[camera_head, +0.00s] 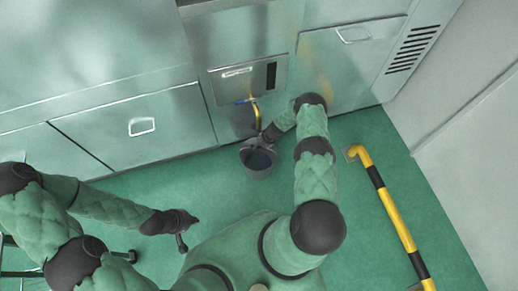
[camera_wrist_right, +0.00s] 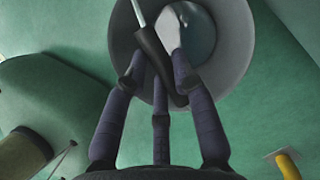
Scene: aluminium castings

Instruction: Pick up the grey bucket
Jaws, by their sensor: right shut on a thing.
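The grey bucket (camera_head: 258,163) is upright in front of the metal cabinets, below a yellow tap pipe; I cannot tell whether it touches the floor. My right gripper (camera_head: 262,137) is at the bucket's far rim. In the right wrist view the fingers of my right gripper (camera_wrist_right: 158,80) are closed around the dark grip (camera_wrist_right: 155,52) of the bucket's handle. The round bucket (camera_wrist_right: 238,55) lies behind them, its inside partly hidden by the fingers. My left gripper (camera_head: 187,230) is empty, its fingers spread, over the floor at lower left, well away from the bucket.
Metal cabinets (camera_head: 140,125) with handles line the back. The yellow pipe (camera_head: 257,115) with a blue lever comes out close above the bucket. A yellow-and-black rail (camera_head: 390,210) stands on the right. Green floor (camera_head: 210,180) is clear left of the bucket.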

